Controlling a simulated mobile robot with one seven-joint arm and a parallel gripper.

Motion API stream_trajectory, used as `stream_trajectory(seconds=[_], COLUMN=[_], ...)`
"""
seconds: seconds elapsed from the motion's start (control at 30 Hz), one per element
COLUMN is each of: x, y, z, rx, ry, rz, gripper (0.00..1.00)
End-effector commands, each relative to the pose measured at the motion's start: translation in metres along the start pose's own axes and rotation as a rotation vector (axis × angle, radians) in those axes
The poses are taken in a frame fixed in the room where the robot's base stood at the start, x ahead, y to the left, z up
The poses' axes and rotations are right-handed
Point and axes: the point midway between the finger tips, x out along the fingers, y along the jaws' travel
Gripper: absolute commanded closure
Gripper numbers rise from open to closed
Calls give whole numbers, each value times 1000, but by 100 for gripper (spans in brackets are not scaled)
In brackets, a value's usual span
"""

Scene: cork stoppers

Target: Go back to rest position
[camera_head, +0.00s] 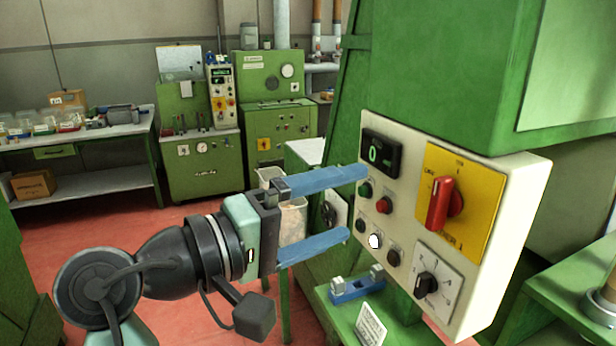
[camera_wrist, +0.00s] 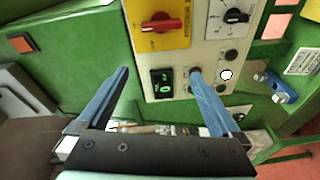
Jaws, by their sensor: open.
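My gripper (camera_head: 356,204) is open and empty, its two blue fingers spread in front of the control panel (camera_head: 400,300). In the head view the upper fingertip lies beside the display and green button (camera_head: 365,190), and the lower one is left of the bottom buttons. It also shows in the wrist view (camera_wrist: 160,72), with one finger over the button area and the other over the green machine side. I cannot tell whether a fingertip touches the panel. The panel has a display (camera_head: 381,155) reading 0, a red rotary switch (camera_head: 440,204) on yellow, a white button (camera_head: 376,241) and a black selector (camera_head: 426,285).
A green machine (camera_head: 430,70) stands close behind and above the panel. Below is a green ledge with a blue bracket (camera_head: 357,287) and a label card (camera_head: 370,325). A bench (camera_head: 100,132) and another green machine (camera_head: 200,160) stand at the back. Red floor (camera_head: 110,235) is open at left.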

Motion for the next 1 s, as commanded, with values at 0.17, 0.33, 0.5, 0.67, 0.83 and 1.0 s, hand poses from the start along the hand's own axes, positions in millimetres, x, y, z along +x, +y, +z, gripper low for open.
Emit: stream_trajectory(seconds=[0.17,0.33,0.5,0.67,0.83,1.0], x=[13,-9,-53,-88,-103,-103], y=[46,116,197,246,262,262], z=[-33,-46,-26,4,18,18], rx=[405,847,1252,1487,1569,1569], ry=[348,702,1046,1274,1362,1362], rz=[-76,-148,-217,-275,-303,-303], gripper=[0,0,0,0,0,0])
